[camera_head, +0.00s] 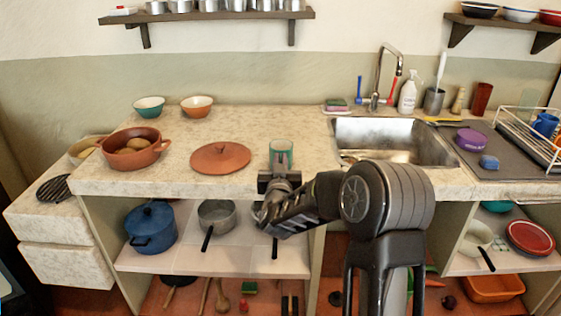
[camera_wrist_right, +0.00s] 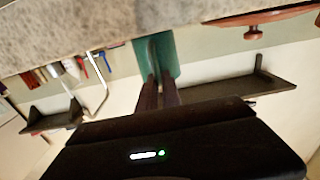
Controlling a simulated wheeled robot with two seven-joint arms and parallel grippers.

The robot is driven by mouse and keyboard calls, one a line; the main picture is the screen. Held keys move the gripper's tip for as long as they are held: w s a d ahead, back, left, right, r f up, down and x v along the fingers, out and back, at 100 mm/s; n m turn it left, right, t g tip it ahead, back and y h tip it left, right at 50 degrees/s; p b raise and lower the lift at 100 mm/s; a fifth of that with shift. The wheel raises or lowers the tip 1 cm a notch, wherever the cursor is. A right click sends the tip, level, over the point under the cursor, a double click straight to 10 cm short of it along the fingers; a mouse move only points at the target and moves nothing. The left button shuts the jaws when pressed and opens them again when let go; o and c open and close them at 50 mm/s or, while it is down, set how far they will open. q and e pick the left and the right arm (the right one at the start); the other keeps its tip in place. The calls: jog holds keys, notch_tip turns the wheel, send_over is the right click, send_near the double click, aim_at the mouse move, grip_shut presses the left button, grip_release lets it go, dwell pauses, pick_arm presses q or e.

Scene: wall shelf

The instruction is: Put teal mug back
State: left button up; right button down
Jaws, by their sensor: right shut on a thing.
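The teal mug (camera_head: 281,150) is at the front part of the stone counter, right of the terracotta lid. My right gripper (camera_head: 278,179) is shut on it from the front, by the counter's front edge. The right wrist view, which is upside down, shows the teal mug (camera_wrist_right: 168,58) between the dark fingers (camera_wrist_right: 158,92) of my right gripper. I cannot tell whether the mug's base touches the counter. My left gripper is not in view.
A terracotta lid (camera_head: 220,157) lies left of the mug, with a terracotta pot (camera_head: 134,149) beyond it. The sink (camera_head: 390,142) is to the right. A wall shelf (camera_head: 210,16) with metal canisters hangs above. The counter behind the mug is clear.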

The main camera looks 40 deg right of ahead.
jog(key=c, duration=2)
grip_release()
jog(key=shift+f, duration=0.1)
jog(key=o, duration=0.5)
jog(key=shift+c, duration=0.2)
jog(key=shift+r, duration=0.2)
jog(key=b+v, duration=0.1)
jog(key=v, duration=1.1)
jog(key=shift+f, duration=0.1)
